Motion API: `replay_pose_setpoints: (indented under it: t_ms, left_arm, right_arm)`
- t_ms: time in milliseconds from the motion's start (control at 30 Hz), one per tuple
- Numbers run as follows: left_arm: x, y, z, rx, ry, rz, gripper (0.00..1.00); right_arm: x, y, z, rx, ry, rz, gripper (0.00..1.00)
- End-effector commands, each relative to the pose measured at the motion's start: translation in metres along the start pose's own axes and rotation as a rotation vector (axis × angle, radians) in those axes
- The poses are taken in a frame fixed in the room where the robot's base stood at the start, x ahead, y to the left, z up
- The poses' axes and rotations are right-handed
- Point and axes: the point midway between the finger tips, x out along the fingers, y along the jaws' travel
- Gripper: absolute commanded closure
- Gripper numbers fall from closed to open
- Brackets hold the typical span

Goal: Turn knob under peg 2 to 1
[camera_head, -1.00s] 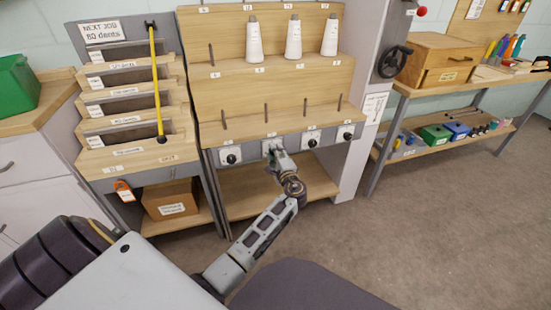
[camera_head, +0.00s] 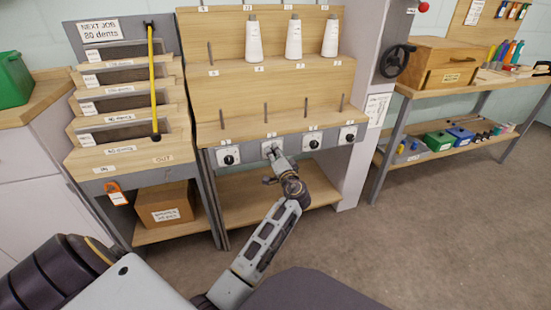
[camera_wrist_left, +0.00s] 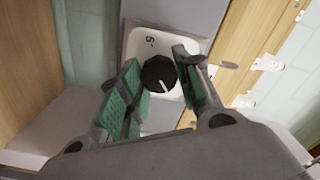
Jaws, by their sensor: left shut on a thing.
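Several black knobs on white plates line the front rail of the wooden peg rack (camera_head: 260,85). My left gripper (camera_head: 272,150) is at the second knob from the left and mostly hides it in the head view. In the left wrist view the black knob (camera_wrist_left: 158,73) sits between the green-padded fingers of my left gripper (camera_wrist_left: 157,85), which is shut on it. Its white pointer line slants toward the lower right of that picture. A "5" shows on its white plate (camera_wrist_left: 138,43); other marks are hidden or unreadable. My right gripper is not in view.
Neighbouring knobs (camera_head: 229,159) and (camera_head: 314,144) flank the held one. White thread cones (camera_head: 253,40) stand on the upper tier. A reed rack (camera_head: 125,90) with a yellow rod stands left; a bench with a wooden box (camera_head: 435,62) stands right. The floor is clear.

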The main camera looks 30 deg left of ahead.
Motion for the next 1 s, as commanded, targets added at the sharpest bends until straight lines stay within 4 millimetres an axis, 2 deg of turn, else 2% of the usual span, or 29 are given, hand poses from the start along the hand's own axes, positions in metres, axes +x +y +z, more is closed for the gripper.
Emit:
replay_pose_setpoints:
  t_ms: [233, 1000]
  left_arm:
    - [-0.0007, 0.0024, 0.0027, -0.198, -0.007, 0.003, 0.90]
    - [-0.0008, 0.0018, 0.0035, -0.765, -0.008, 0.003, 0.90]
  right_arm:
    - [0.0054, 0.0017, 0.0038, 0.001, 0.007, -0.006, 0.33]
    - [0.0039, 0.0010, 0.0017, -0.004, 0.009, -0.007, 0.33]
